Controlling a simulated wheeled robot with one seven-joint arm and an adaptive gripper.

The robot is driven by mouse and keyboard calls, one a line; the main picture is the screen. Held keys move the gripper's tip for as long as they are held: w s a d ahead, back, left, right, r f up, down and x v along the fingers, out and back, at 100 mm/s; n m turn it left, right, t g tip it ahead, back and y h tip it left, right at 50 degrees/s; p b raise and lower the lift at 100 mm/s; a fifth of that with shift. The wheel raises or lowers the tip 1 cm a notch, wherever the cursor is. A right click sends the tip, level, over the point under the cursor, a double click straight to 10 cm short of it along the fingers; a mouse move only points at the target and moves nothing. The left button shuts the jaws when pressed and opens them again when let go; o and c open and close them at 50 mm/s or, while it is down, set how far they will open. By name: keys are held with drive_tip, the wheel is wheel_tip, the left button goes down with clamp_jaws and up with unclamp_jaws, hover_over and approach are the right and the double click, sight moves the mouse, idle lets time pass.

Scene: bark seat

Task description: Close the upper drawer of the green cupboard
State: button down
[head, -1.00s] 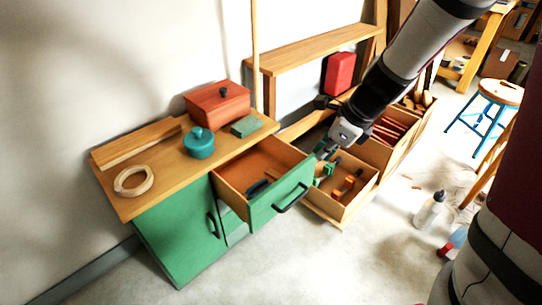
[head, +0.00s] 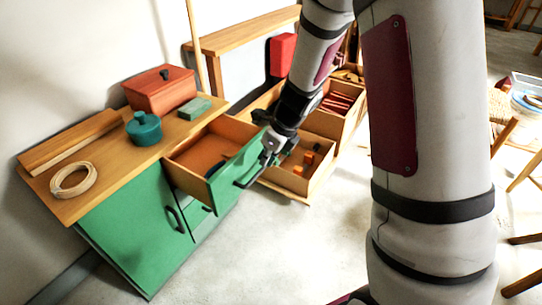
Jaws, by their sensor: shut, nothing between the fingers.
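The green cupboard (head: 130,232) stands against the wall at the left in the head view, with a wooden top. Its upper drawer (head: 233,171) is pulled out, with a green front and a dark bar handle. A small dark item lies inside it. My gripper (head: 267,158) is shut and empty, at the right part of the drawer front near the handle (head: 248,176). I cannot tell whether the fingers touch the front. The lower drawer front (head: 203,222) beside the cupboard door is partly hidden under the open drawer.
On the cupboard top are a red box (head: 158,88), a teal pot (head: 144,129), a green block (head: 195,108) and a coil (head: 73,180). Wooden crates (head: 318,168) stand just right of the drawer. The floor in front (head: 290,240) is clear.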

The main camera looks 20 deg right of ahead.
sight(253, 153)
drive_tip(key=shift+w+a+f, duration=0.1)
drive_tip(key=shift+w+a, duration=0.5)
drive_tip(key=shift+w, duration=0.3)
drive_tip(key=shift+w+a+f, duration=0.1)
drive_tip(key=shift+w+a, duration=0.5)
drive_tip(key=shift+w, duration=0.25)
